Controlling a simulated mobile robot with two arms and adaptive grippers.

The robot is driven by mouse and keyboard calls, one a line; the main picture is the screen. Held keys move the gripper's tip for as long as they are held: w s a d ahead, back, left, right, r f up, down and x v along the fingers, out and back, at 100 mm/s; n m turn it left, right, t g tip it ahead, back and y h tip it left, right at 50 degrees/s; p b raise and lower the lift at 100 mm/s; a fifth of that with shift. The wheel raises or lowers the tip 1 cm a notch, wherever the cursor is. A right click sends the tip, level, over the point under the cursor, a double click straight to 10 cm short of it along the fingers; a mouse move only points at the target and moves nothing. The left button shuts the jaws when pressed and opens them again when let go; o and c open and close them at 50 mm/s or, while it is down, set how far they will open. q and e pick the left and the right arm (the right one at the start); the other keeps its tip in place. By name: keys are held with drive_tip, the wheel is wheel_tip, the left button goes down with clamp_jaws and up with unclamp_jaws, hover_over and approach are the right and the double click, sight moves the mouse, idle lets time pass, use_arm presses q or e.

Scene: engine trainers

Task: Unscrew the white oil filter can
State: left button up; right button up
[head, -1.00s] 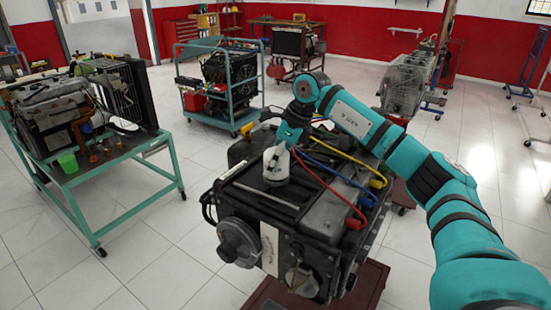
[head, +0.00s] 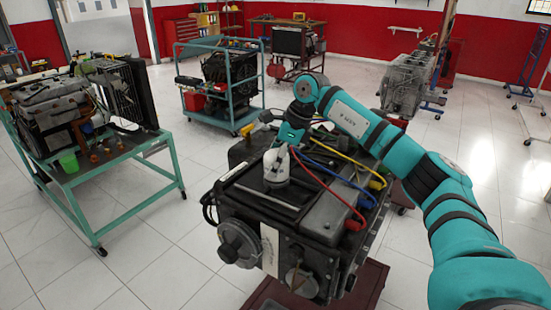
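The white oil filter can (head: 276,167) stands on top of the dark engine block (head: 244,190) in the middle of the head view. My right arm reaches in from the right and bends down over the engine. My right gripper (head: 284,147) is at the upper end of the can, pointing down at it, and looks close to or touching it. The fingers are small and partly hidden by the wrist and can, so their opening cannot be made out. My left gripper is not in view.
Red, blue and yellow leads (head: 335,180) run over the engine top, right of the can. A green cart (head: 86,180) with another engine stands at left. A blue cart (head: 222,118) stands behind. White floor is clear between them.

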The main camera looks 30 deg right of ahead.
drive_tip(key=shift+n, duration=0.5)
drive_tip(key=o, duration=1.1)
drive_tip(key=shift+o, duration=0.2)
drive_tip(key=shift+r, duration=0.1)
drive_tip(key=v, duration=1.2)
drive_tip(key=shift+w+d, duration=0.1)
